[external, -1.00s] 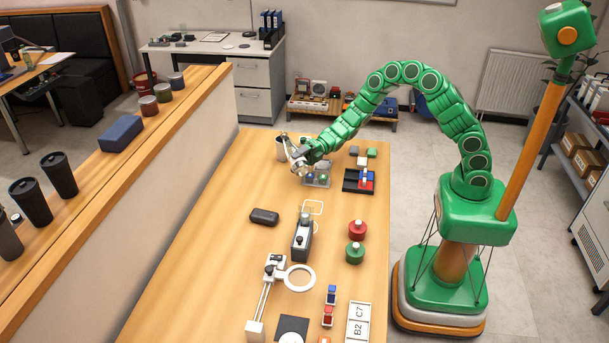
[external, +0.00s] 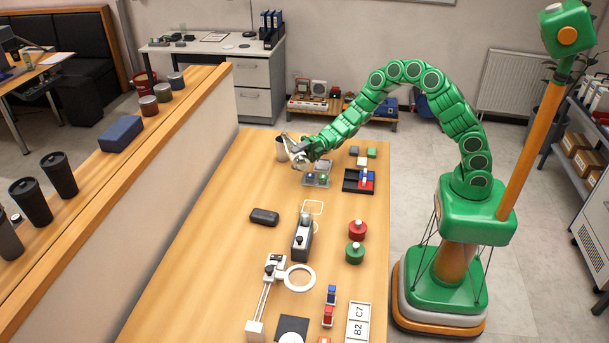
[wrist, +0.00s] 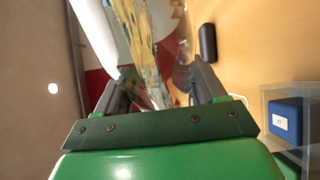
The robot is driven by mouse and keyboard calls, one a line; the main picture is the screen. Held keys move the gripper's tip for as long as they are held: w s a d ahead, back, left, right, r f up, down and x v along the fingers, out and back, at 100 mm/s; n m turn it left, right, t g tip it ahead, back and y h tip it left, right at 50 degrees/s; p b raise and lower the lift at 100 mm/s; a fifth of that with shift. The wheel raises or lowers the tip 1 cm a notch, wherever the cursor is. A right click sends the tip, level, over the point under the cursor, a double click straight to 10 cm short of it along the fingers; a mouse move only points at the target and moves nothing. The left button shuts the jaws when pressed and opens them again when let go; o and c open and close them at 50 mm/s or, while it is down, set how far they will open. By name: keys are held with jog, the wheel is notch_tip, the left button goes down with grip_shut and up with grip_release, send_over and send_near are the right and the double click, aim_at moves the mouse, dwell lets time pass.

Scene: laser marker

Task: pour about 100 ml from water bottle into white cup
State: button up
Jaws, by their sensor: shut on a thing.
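My gripper (external: 298,157) is at the far end of the table, shut on a clear, see-through bottle. In the wrist view the bottle (wrist: 143,45) shows between the fingers (wrist: 164,78), with bright distorted reflections. In the external view the bottle is hard to make out and looks tilted. A pale cup (external: 280,150) stands on the table just left of my gripper, partly hidden behind it. A white form (wrist: 93,32) beside the bottle in the wrist view is probably this cup. The water level and any flow cannot be made out.
A clear tray with small coloured pieces (external: 318,180) lies just in front of my gripper. A dark case (external: 264,217), a grey device (external: 302,240) and red and green jars (external: 357,230) stand nearer. The table left of the dark case is clear.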

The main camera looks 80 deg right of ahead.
aim_at(300, 166)
jog(key=shift+s+a+r, duration=0.1)
jog(key=shift+a+r, duration=0.05)
dwell(0.3)
jog(key=shift+s+a+r+m+p, duration=0.1)
jog(key=shift+a+r+m+p, duration=0.1)
jog(key=shift+r+m+p, duration=0.4)
dwell(1.8)
notch_tip(300, 166, down, 4)
jog(key=n, duration=0.2)
jog(key=shift+s+a+f+n+h, duration=0.1)
jog(key=shift+n+h, duration=0.2)
jog(key=shift+n, duration=0.1)
jog(key=shift+s+a+f+n+h, duration=0.1)
jog(key=shift+f+n+h, duration=0.25)
jog(key=shift+n, duration=0.25)
jog(key=shift+d+f+n, duration=0.15)
jog(key=shift+d+n, duration=0.05)
jog(key=shift+n, duration=0.2)
dwell(0.8)
